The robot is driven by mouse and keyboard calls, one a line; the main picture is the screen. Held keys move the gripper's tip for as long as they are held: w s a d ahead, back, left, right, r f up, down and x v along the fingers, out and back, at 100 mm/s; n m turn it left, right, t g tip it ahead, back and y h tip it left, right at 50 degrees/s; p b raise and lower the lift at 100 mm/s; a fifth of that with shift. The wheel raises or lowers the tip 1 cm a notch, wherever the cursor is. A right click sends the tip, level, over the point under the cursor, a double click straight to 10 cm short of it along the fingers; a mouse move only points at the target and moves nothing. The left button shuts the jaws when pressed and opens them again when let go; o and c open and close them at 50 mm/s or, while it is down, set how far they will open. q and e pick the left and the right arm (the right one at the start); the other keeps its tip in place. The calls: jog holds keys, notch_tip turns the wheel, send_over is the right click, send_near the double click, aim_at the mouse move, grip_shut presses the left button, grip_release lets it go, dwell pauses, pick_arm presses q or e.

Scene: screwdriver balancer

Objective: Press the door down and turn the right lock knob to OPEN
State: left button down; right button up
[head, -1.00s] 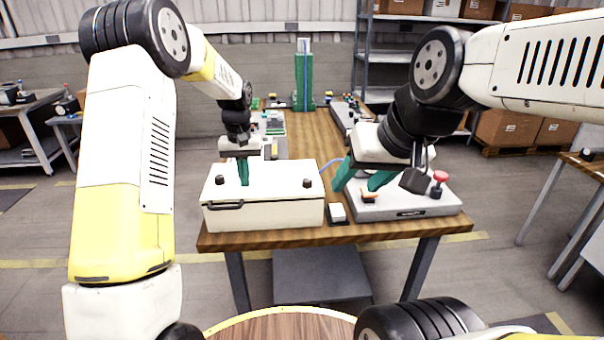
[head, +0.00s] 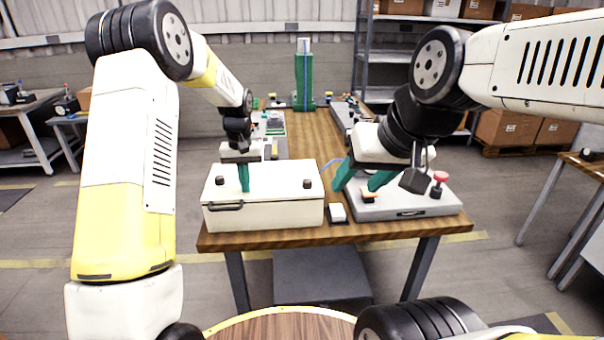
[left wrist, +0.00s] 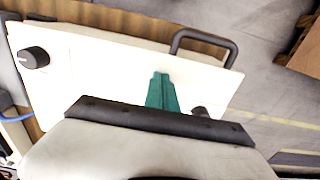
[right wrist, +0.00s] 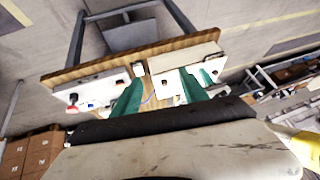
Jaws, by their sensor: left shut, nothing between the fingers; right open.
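The white box with its door (head: 262,184) as the top stands at the front left of the table, its dark handle (head: 226,206) on the front. The right lock knob (head: 307,183) and the left knob (head: 220,181) are black. My left gripper (head: 244,188) is shut and empty, its green fingers pointing down at the door near the left knob. In the left wrist view the fingers (left wrist: 162,92) are together over the white door, with the right knob (left wrist: 34,57) far left; contact is unclear. My right gripper (head: 358,184) is open and empty over the grey station to the right of the box.
The grey station (head: 405,203) carries a red button (head: 440,177) and an orange switch (head: 369,196). A small white-topped block (head: 337,212) sits between box and station. A green stand (head: 303,80) is at the back. The wooden table (head: 310,130) is clear along its middle.

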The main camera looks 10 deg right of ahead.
jog(key=m+g+h, duration=0.2)
jog(key=m+g, duration=0.4)
jog(key=m, duration=0.6)
send_over(307, 181)
notch_tip(307, 181, down, 7)
notch_tip(307, 181, down, 12)
jog(key=shift+r, duration=0.1)
grip_shut()
